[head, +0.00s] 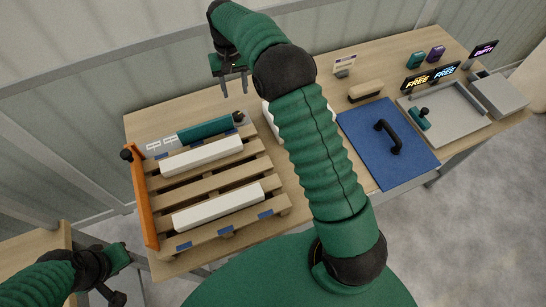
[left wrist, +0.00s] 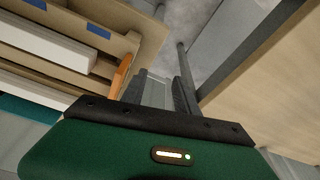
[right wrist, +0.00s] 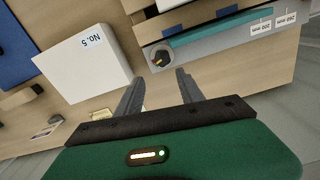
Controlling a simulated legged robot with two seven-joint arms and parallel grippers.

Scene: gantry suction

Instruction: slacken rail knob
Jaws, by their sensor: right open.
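The rail knob, a dark round knob with an orange mark, sits at the end of a grey rail; it shows in the right wrist view (right wrist: 160,58) and, small, in the head view (head: 238,117). The rail (right wrist: 195,48) carries a teal strip and millimetre labels. My right gripper (head: 234,91) is open and empty, above the table's back edge near the knob. In the right wrist view the knob lies just beyond the gap between the fingertips (right wrist: 158,76), apart from them. My left gripper (head: 120,275) is open and empty at the lower left, away from the rail.
A wooden pallet (head: 205,173) with white boxes stands below the rail. An orange bar (head: 142,200) with a black knob (head: 127,154) borders its left side. A white box marked No. 5 (right wrist: 85,68) is beside the rail. A blue panel (head: 370,150) lies right of my right arm.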

